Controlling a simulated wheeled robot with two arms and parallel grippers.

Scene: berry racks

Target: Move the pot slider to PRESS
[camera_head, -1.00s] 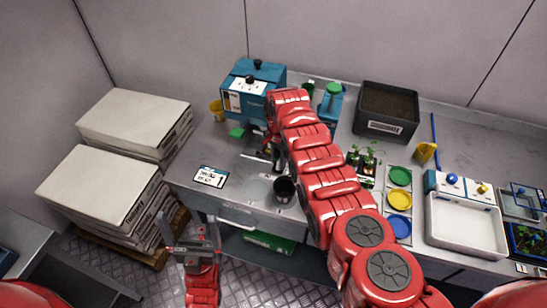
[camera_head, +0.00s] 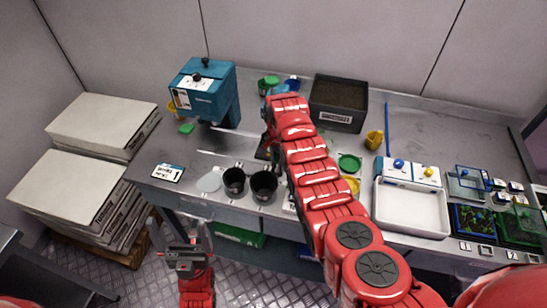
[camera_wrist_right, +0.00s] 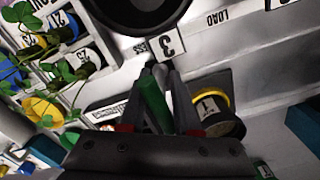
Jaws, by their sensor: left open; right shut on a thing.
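My right gripper (camera_wrist_right: 163,75) is shut on a narrow green bar (camera_wrist_right: 155,103) in the right wrist view. I cannot tell whether the bar belongs to the pot slider. A black pot (camera_wrist_right: 143,8) is just beyond the fingertips, beside a "3" tag (camera_wrist_right: 168,43) and lettering ending in "ESS". The word LOAD (camera_wrist_right: 231,15) is further right on the pale surface. My left gripper (camera_head: 178,232) is open and empty in front of the bench.
A blue machine (camera_head: 205,95) stands at the back left of the bench, with a black soil box (camera_head: 338,103) further right. A white tray (camera_head: 411,208) is at the right. A yellow-rimmed pot (camera_wrist_right: 217,117) is close to the right fingers. Stacked boxes (camera_head: 65,178) stand left.

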